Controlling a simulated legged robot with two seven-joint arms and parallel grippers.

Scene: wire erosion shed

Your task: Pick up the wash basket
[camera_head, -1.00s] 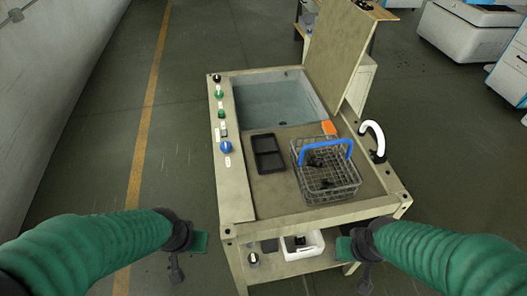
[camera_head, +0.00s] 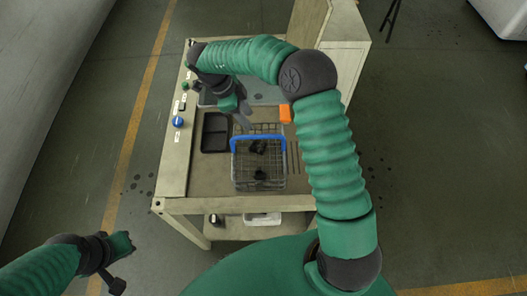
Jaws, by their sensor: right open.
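The wash basket (camera_head: 259,184) is a grey wire basket with a blue handle (camera_head: 258,137) and a few dark parts (camera_head: 258,147) inside. It stands on the bench top of the wash station. My right arm arches over the bench, and its open gripper (camera_head: 243,119) points down just beyond the handle's left end, above the basket's far left side. It looks empty; whether it touches the handle cannot be told. My left gripper (camera_head: 122,262) is at the lower left, away from the bench; its jaw opening is unclear.
A black two-part tray (camera_head: 215,132) lies left of the basket. An orange block (camera_head: 285,114) sits behind it on the right. The water tank is mostly hidden by my right arm. Knobs line the left panel (camera_head: 178,150). A white bin (camera_head: 263,219) is on the lower shelf.

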